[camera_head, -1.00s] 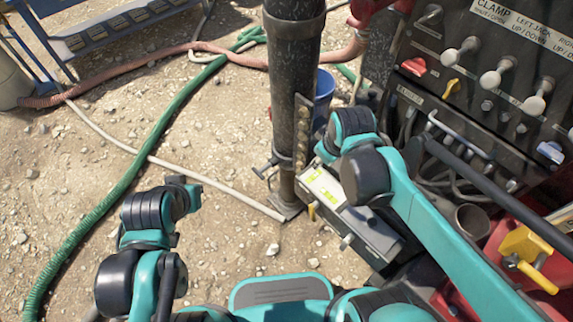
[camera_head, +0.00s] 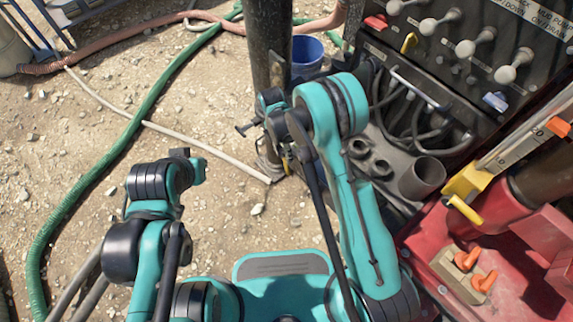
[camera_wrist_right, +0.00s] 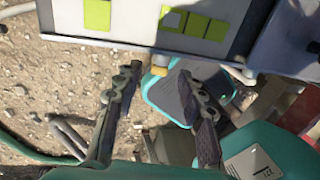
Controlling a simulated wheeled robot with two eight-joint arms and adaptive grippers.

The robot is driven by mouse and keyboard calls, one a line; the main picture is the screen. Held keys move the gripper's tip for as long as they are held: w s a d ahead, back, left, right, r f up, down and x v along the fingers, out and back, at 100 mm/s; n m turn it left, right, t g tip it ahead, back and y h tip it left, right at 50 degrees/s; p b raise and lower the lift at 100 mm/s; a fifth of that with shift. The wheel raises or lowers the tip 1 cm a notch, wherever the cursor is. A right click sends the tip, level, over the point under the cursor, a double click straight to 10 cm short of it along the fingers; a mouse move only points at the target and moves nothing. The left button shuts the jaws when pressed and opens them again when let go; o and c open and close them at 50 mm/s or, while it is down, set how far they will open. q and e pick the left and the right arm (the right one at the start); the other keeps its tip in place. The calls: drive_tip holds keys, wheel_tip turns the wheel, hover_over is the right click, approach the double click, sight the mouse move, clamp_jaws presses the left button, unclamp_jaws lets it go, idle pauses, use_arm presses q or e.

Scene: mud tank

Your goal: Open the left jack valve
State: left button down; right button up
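Several grey-knobbed valve levers stand in a slanting row on the dark control panel at the upper right of the head view. One lever (camera_head: 465,48) is near the row's middle. The labels above are cut off, so I cannot tell which is the left jack valve. My right arm reaches up the middle, left of the panel and apart from the levers. In the right wrist view my right gripper (camera_wrist_right: 158,72) is open and empty, below a pale box (camera_wrist_right: 130,33) with yellow-green labels.
A dark vertical pipe (camera_head: 271,40) stands beyond my right arm, with a blue bucket (camera_head: 308,52) beside it. A green hose (camera_head: 125,135) crosses the gravel at left. Red machinery with a yellow handle (camera_head: 466,210) fills the right. Open gravel lies between my arms.

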sight(286, 166)
drive_tip(key=b+x, duration=0.2)
drive_tip(key=x, duration=0.5)
drive_tip(key=shift+f, duration=0.1)
clamp_jaws()
drive_tip(key=shift+b, duration=0.3)
